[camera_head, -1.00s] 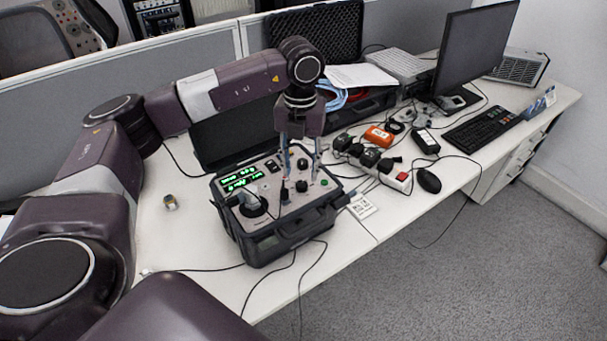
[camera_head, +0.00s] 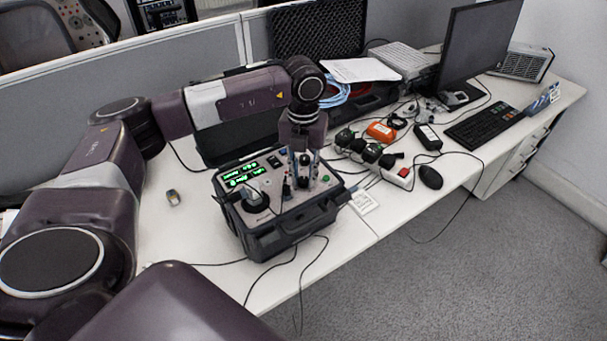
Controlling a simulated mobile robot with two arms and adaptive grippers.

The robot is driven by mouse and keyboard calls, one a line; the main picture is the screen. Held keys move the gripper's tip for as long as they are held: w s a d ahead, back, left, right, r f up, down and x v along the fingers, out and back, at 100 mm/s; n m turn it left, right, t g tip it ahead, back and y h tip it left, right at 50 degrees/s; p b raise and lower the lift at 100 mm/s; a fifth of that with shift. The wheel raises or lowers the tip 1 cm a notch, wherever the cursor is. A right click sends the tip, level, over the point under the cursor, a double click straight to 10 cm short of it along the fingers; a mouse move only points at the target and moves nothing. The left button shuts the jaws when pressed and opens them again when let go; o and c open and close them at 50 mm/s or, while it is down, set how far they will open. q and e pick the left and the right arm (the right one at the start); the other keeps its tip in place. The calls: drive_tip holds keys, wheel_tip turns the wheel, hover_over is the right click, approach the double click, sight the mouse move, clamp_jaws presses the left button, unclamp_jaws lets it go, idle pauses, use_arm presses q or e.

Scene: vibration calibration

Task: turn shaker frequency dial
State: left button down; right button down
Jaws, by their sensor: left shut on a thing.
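The shaker unit (camera_head: 282,224) is a black case open on the table, with a grey control panel and green lit readouts (camera_head: 244,175). My left gripper (camera_head: 303,179) points straight down over the right part of the panel. Its two fingers are closed on a small black dial (camera_head: 303,183), one finger on each side. The fingers partly hide the dial, so its pointer mark cannot be read. A round black shaker mount (camera_head: 255,200) sits on the left of the panel. My right gripper is not in view.
A power strip with black plugs (camera_head: 367,154), an orange box (camera_head: 381,131) and a mouse (camera_head: 430,177) lie to the right. A monitor (camera_head: 478,45) and keyboard (camera_head: 485,128) stand further right. A small metal piece (camera_head: 173,197) lies left of the case. Cables run over the table's front edge.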

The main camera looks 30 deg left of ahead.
sight(304, 180)
use_arm(q)
drive_tip(key=shift+m, duration=0.4)
drive_tip(key=m+b, duration=0.2)
drive_tip(key=m, duration=0.1)
drive_tip(key=shift+f+m+b, duration=0.1)
drive_tip(key=shift+m+b, duration=0.2)
drive_tip(key=m+b, duration=0.1)
drive_tip(key=m, duration=0.2)
drive_tip(key=shift+m+b, duration=0.65)
drive_tip(key=shift+m, duration=0.55)
drive_tip(key=shift+r, duration=0.2)
drive_tip(key=c, duration=1.7)
unclamp_jaws()
wheel_tip(304, 180, up, 12)
drive_tip(key=shift+f, duration=0.1)
